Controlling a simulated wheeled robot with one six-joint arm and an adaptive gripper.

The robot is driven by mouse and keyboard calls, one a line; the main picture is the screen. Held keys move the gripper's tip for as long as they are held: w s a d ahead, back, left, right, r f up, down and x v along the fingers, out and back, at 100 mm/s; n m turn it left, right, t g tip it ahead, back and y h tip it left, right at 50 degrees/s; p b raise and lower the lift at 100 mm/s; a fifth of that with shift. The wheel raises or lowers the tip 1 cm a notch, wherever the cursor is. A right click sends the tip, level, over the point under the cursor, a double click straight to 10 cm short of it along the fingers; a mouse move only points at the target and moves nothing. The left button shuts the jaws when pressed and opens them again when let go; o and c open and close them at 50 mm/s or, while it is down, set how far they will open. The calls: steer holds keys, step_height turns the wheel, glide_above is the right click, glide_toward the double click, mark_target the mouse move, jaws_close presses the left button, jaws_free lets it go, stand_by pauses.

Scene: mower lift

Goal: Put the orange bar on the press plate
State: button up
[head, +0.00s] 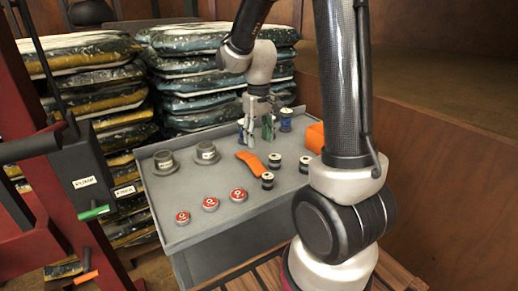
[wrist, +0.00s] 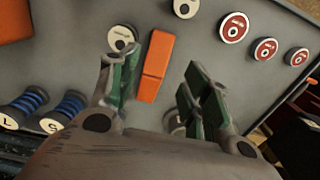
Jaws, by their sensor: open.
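The orange bar (head: 250,162) lies on the grey tabletop (head: 225,183), among small dark-and-white cylinders. In the wrist view the bar (wrist: 154,66) shows between and beyond my open fingers, nearer the left finger. My gripper (head: 258,133) points down over the back part of the table, just behind the bar in the head view. Its green-padded fingers (wrist: 160,88) are spread apart and hold nothing. Whether a finger touches the bar cannot be told. I cannot make out a press plate for certain in either view.
Red round discs (head: 210,204), two grey round pieces (head: 164,162) and a blue-banded spool (head: 286,120) stand on the table. An orange block (head: 315,137) is at its right edge. Stacked bags (head: 200,85) stand behind. A red-framed machine (head: 40,200) with levers is at left.

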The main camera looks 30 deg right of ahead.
steer(key=s+r+t, duration=0.2)
steer(key=s+r, duration=0.4)
steer(key=s, duration=0.3)
steer(key=s+r+t, duration=0.2)
steer(key=s+r, duration=0.5)
steer(key=s, duration=0.3)
steer(key=shift+a+r, duration=0.25)
steer(key=shift+a, duration=0.1)
steer(key=shift+s, duration=0.25)
steer(key=shift+c, duration=0.4)
steer(key=g, duration=0.4)
glide_above(255, 163)
step_height(255, 163, down, 17)
steer(key=shift+d+r, duration=0.1)
step_height(255, 163, down, 8)
steer(key=shift+s+r, duration=0.1)
steer(key=shift+r, duration=0.1)
